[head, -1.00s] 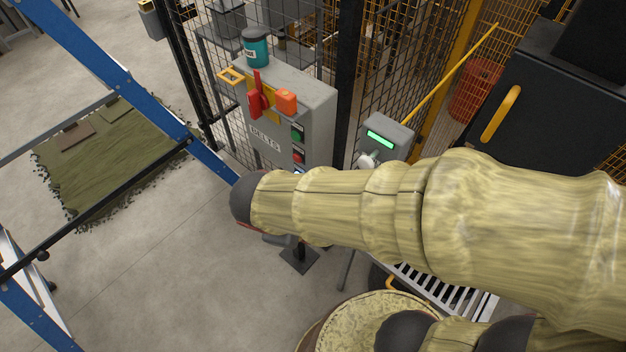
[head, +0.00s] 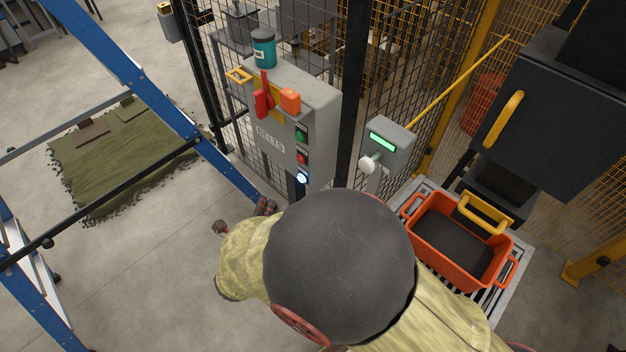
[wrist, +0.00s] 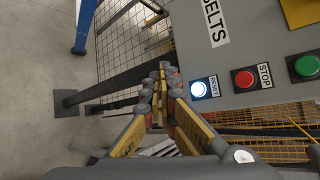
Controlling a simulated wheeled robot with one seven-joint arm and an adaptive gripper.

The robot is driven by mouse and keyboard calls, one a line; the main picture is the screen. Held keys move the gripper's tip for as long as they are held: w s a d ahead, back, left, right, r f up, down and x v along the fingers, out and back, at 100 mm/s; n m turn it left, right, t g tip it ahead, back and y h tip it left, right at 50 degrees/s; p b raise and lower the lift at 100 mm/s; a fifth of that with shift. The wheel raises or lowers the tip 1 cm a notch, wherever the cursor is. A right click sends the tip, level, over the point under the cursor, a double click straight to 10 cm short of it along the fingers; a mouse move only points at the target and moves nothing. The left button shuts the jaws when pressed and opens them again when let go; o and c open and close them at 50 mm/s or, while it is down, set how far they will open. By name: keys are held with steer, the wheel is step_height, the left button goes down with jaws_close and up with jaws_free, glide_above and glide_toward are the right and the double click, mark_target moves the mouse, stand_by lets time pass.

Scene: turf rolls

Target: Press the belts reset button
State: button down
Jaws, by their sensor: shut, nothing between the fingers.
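The grey BELTS panel (head: 318,117) hangs at the mesh fence in the head view. Its lit white-blue reset button (head: 301,178) is the lowest of a column, under a red and a green button. In the wrist view the RESET label sits beside the glowing reset button (wrist: 198,89), with the red STOP button (wrist: 245,79) and green button (wrist: 307,65) to its right. My gripper (wrist: 163,70) is shut and empty, its fingertips left of the reset button in the picture and apart from it. In the head view my arm hides much of the gripper; fingertips show below the panel.
A red rotary handle (head: 262,102) and orange block (head: 290,100) are on the panel, with a teal canister (head: 263,50) on top. A grey box with a green display (head: 383,138) stands right. A blue ladder (head: 120,75) is left; an orange crate (head: 425,256) sits right.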

mark_target(302, 178)
steer(key=shift+a+n, duration=0.1)
steer(key=shift+n, duration=0.8)
steer(key=shift+w, duration=0.15)
steer(key=w+d+b, duration=0.2)
steer(key=w+d, duration=0.3)
steer(key=w, duration=0.1)
steer(key=shift+w+d+b, duration=0.25)
steer(key=shift+d+b, duration=0.05)
steer(key=shift+d, duration=0.05)
steer(key=shift+w+d, duration=0.1)
steer(key=shift+d, duration=0.05)
stand_by(0.9)
steer(key=shift+w+d, duration=0.15)
steer(key=shift+w, duration=0.05)
